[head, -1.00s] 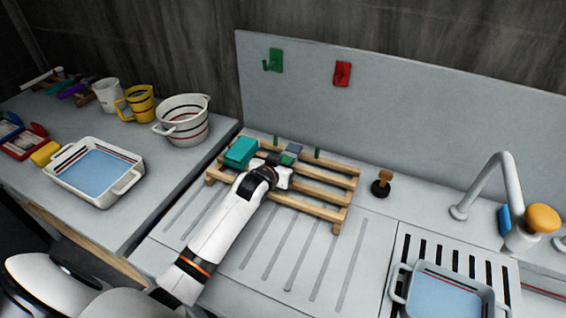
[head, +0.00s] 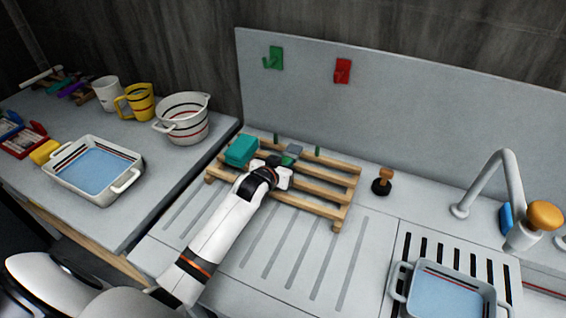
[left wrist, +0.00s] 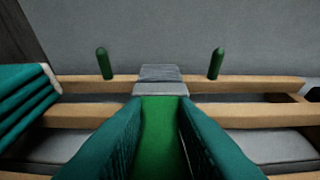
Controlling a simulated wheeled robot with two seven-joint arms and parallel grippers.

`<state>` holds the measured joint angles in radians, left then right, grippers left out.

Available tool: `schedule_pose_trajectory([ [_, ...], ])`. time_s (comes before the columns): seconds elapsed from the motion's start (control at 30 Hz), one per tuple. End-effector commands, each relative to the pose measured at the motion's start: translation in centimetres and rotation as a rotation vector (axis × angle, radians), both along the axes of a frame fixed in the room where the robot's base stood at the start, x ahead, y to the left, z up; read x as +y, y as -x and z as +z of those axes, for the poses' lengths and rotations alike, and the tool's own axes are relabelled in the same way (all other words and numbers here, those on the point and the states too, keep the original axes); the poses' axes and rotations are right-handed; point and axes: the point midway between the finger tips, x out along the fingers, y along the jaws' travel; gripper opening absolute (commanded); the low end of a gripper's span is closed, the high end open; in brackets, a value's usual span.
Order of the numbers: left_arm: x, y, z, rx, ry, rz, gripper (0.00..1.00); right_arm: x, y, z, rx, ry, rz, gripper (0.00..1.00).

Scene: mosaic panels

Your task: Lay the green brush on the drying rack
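The green brush (left wrist: 160,132) shows in the left wrist view as a green handle with a grey head (left wrist: 160,80) at its far end. It also shows in the head view, mostly hidden by my gripper, with its grey head (head: 294,149) pointing to the back. The wooden drying rack (head: 318,208) lies below it, with green pegs along its back. My left gripper (left wrist: 160,120) has its teal fingers closed against both sides of the handle. The brush is over the rack's slats; whether it touches them I cannot tell. My right gripper is not in view.
A teal ridged block (head: 241,150) occupies the rack's left end; the rack's right part is empty. A dark stopper with a brown handle (head: 382,181) stands right of the rack. The tap (head: 492,182) and a white tub (head: 446,292) are further right.

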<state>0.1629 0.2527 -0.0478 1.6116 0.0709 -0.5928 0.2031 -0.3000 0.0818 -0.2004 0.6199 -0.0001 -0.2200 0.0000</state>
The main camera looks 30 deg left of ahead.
Motion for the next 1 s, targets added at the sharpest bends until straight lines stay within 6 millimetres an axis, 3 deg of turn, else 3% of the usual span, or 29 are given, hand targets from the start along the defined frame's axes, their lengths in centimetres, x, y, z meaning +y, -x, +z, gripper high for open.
schedule_pose_trajectory([
  [0.03, 0.0, 0.0, 0.0, 0.000, 0.000, 0.000, 0.31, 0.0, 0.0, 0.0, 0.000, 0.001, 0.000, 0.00],
  [0.17, 0.0, 0.0, 0.0, 0.000, 0.000, 0.000, 0.50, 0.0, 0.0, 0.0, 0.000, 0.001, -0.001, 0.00],
  [0.57, 0.0, 0.9, 0.3, 0.000, 0.000, 0.000, 0.50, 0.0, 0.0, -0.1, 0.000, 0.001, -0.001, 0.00],
  [1.0, -0.5, 8.8, 3.5, 0.001, 0.000, -0.001, 0.50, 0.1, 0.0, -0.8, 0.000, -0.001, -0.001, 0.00],
])
